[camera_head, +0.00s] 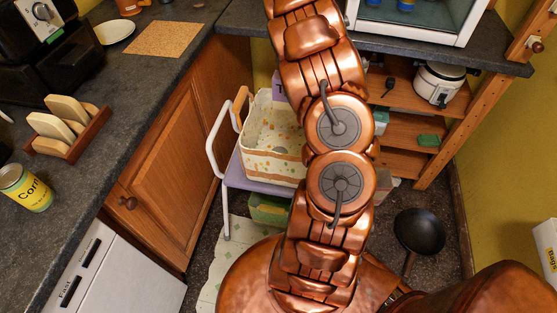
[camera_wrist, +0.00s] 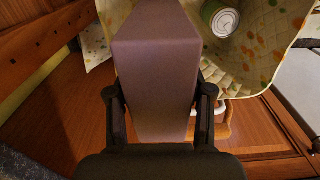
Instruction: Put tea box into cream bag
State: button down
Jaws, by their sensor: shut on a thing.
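My gripper (camera_wrist: 161,95) is shut on the tea box (camera_wrist: 158,60), a purple-grey carton, with one finger on each side. In the head view a small purple part of the tea box (camera_head: 279,88) shows beside my arm, at the far edge of the cream bag (camera_head: 270,150); my gripper is hidden there. The cream bag is an open fabric bag with coloured spots. In the wrist view the bag (camera_wrist: 262,50) lies behind and to the right of the box. I cannot tell whether the box's far end is inside the bag's rim.
A can (camera_wrist: 222,20) is inside the bag. The bag stands on a lavender seat (camera_head: 262,172) with a white frame (camera_head: 213,140). A wooden cabinet (camera_head: 180,165) and dark counter (camera_head: 95,110) lie to the left. Shelves (camera_head: 405,130) stand to the right; a pan (camera_head: 419,232) is below them.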

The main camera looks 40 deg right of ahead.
aim_at(287, 106)
jog(key=f+b, duration=0.2)
jog(key=f, duration=0.1)
jog(key=f+b, duration=0.3)
jog(key=w+f+b, duration=0.1)
jog(key=f+b, duration=0.2)
jog(key=shift+a+f, duration=0.1)
jog(key=shift+f, duration=5.35)
jog(key=shift+s, duration=0.1)
jog(key=shift+c, duration=2.3)
grip_release()
jog(key=shift+f, duration=0.1)
